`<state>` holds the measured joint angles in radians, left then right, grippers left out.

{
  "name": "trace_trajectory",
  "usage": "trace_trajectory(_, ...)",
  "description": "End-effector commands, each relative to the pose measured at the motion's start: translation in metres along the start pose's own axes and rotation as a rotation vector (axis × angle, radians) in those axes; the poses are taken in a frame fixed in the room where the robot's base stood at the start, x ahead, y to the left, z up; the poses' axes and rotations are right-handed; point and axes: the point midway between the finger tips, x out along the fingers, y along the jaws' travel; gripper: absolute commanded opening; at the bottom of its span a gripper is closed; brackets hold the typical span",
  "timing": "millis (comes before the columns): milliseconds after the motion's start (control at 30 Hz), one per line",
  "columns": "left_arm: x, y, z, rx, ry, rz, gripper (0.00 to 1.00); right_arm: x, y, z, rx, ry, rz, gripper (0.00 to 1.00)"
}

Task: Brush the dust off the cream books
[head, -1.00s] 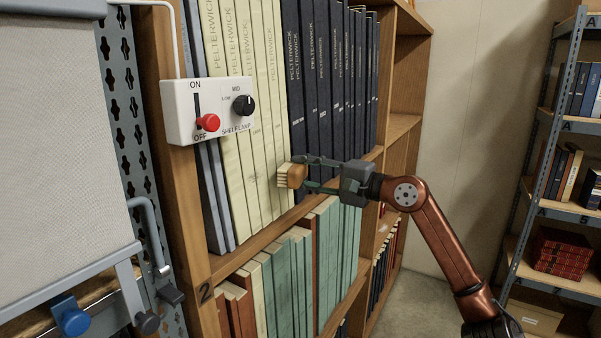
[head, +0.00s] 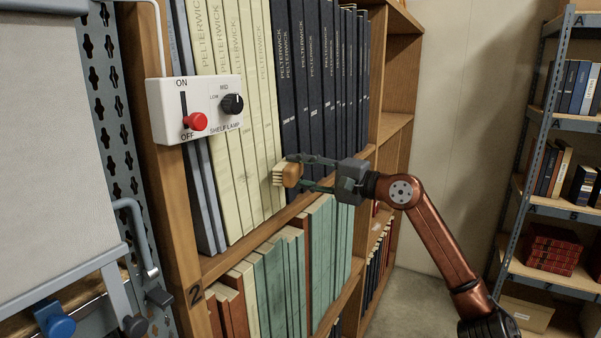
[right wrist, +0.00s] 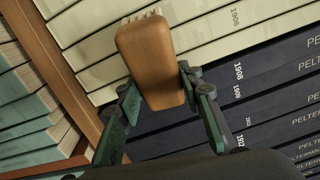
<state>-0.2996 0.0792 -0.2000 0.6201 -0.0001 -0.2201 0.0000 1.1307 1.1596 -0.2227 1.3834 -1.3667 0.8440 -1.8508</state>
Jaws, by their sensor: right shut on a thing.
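The cream books (head: 240,130) stand upright on the upper shelf between grey-blue books on the left and dark blue books on the right. They also show in the right wrist view (right wrist: 200,45). My right gripper (head: 302,174) is shut on a wooden brush (head: 291,175) with pale bristles. The brush is at the lower right of the cream row, its bristles toward the spines; I cannot tell if they touch. In the right wrist view, the brush block (right wrist: 150,62) sits between the two fingers and hides part of the spines. Dust is not clearly visible. My left gripper is out of view.
A white shelf lamp control box (head: 196,108) with a red slider and black knob juts out in front of the upper left books. A metal rack (head: 535,130) stands at the right, with free floor (head: 410,300) between.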

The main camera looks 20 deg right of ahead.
Motion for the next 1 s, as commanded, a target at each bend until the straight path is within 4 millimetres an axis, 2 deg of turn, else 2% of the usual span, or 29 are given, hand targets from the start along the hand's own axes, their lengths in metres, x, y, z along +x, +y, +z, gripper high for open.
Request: trace_trajectory(1000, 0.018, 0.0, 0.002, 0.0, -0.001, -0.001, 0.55, 0.003, 0.003, 0.06, -0.004, -0.005, 0.001, 0.0)
